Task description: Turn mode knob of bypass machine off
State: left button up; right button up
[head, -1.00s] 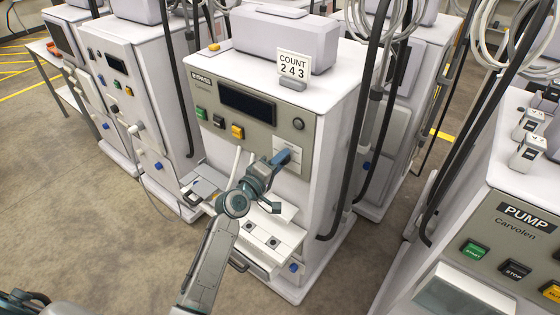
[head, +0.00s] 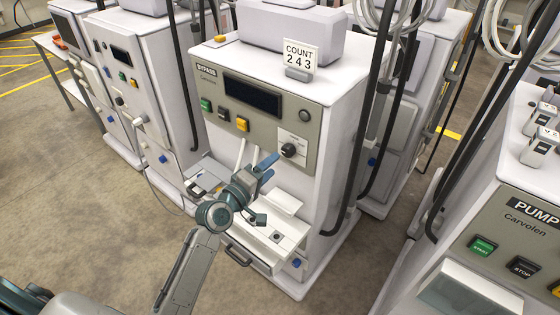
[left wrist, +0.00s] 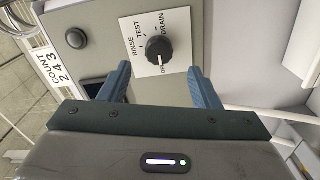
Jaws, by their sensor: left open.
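The bypass machine (head: 320,100) is a white cabinet with a grey-green panel. Its mode knob (head: 288,150) is black and round on a white label at the panel's lower right. In the left wrist view the knob (left wrist: 158,48) sits among the words RINSE, TEST, DRAIN and a partly hidden OFF. Its pale mark appears to point toward OFF. My left gripper (head: 269,166) is open and empty, just below and left of the knob in the head view. In the left wrist view its blue fingers (left wrist: 160,82) lie either side of the knob's line, apart from it.
A COUNT 243 card (head: 299,54) stands on the machine's top. Green, black and yellow buttons (head: 242,125) lie left of the knob. White trays (head: 275,235) jut out below. A pump machine (head: 520,220) stands at the right, with floor between.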

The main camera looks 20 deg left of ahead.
pick_arm(q)
jog(key=shift+v, duration=1.85)
jog(key=s+a+f+m+g+y, duration=0.1)
jog(key=a+f+g+y, duration=0.1)
jog(key=f, duration=1)
jog(key=s+a+f+g+y, duration=0.1)
jog(key=a+f+g+y, duration=0.15)
jog(key=f, duration=0.95)
jog(key=s+a+f+m+g, duration=0.1)
jog(key=s+f, duration=0.3)
jog(key=f, duration=0.3)
jog(key=s+a+f+m+g+y, duration=0.1)
jog(key=s+f+g, duration=0.15)
jog(key=f, duration=0.35)
jog(key=s+a+f+m, duration=0.1)
jog(key=s+f, duration=0.3)
jog(key=f, duration=0.3)
jog(key=s+f+m+g, duration=0.2)
jog(key=s+f, duration=0.5)
jog(key=s, duration=0.5)
jog(key=s+f+m+g+y+b, duration=0.1)
jog(key=s+f+m+g, duration=0.2)
jog(key=s, duration=0.9)
jog(key=s+f+m+g, duration=0.2)
jog(key=s+f, duration=0.8)
jog(key=s, duration=0.2)
jog(key=shift+a+f+m+g, duration=0.3)
jog(key=shift+a+g, duration=0.1)
jog(key=shift+y, duration=0.25)
